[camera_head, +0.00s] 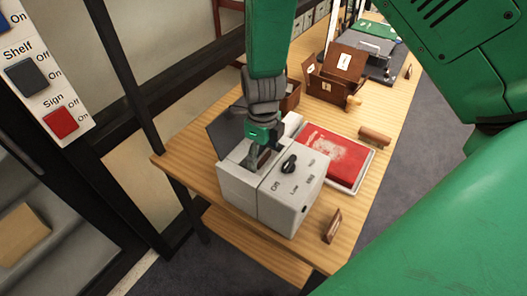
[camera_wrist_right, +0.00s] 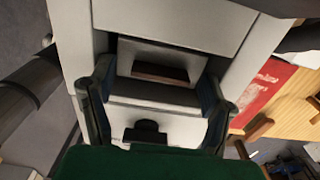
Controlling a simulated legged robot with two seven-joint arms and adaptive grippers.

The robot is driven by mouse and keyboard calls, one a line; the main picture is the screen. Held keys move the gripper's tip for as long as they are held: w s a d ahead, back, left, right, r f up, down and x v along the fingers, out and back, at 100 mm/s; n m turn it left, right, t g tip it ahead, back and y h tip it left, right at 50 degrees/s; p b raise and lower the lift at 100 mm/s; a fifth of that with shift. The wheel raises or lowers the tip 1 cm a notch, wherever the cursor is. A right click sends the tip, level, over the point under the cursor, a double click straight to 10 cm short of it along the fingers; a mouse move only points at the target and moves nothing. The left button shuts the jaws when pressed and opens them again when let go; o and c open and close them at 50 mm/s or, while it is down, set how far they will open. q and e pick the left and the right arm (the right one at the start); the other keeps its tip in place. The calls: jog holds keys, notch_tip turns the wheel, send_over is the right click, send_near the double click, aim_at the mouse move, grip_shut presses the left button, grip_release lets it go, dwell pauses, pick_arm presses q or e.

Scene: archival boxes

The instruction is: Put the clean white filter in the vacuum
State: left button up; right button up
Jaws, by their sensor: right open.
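The vacuum (camera_head: 290,195) is a light grey box with a black dial near the front of the table; its dark lid (camera_head: 227,130) appears to stand open on the left. My right gripper (camera_head: 262,152) reaches down into its open top. In the right wrist view, the gripper's two fingers (camera_wrist_right: 157,78) are apart, on either side of a pale block (camera_wrist_right: 165,52) with a brown slot, inside the opening. I cannot tell whether this block is the clean white filter or whether the fingers touch it. My left gripper is not in view.
A red book (camera_head: 335,155) lies on a pale tray right of the vacuum. A wooden roller (camera_head: 375,137), a small brown stand (camera_head: 332,226) and an open brown box (camera_head: 345,62) are on the table (camera_head: 185,160). A switch panel (camera_head: 38,75) and dark frame posts are at left.

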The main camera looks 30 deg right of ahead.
jog(key=shift+a+r, duration=0.25)
jog(key=shift+r, duration=0.1)
notch_tip(320, 180, up, 12)
jog(key=shift+d+f, duration=0.15)
jog(key=shift+d, duration=0.1)
dwell(0.4)
